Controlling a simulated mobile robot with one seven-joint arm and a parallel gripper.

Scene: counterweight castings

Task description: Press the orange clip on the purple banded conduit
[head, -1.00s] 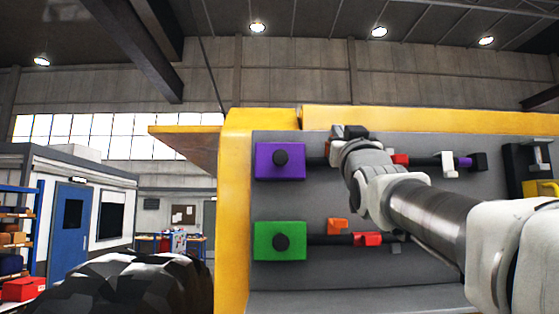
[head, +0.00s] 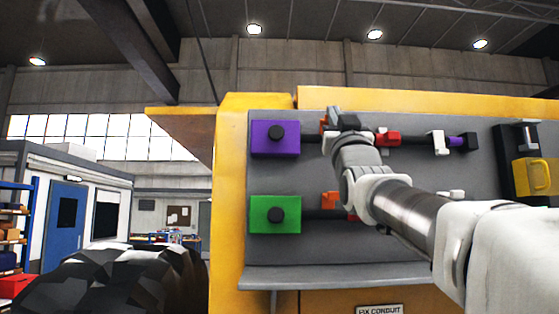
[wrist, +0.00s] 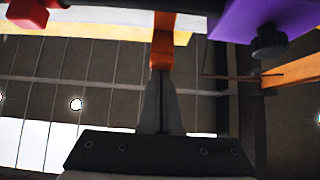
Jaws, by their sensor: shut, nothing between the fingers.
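The upper conduit is a dark bar with a purple band (head: 457,142) near its right end, running from a purple block (head: 275,138) on the grey panel. An orange clip (head: 323,125) sits on it just right of the purple block, partly hidden by my gripper (head: 334,113). In the wrist view my gripper (wrist: 161,73) is shut and empty. Its fingertips are right at the near end of the orange clip (wrist: 163,46); I cannot tell whether they touch. The purple block (wrist: 265,20) is to the right there.
A red clip (head: 388,139) and a white clip (head: 435,143) are farther right on the upper conduit. Below, a green block (head: 275,214) carries another bar with an orange clip (head: 330,199). A grey ledge (head: 330,277) juts out under the panel. My arm covers the panel's lower right.

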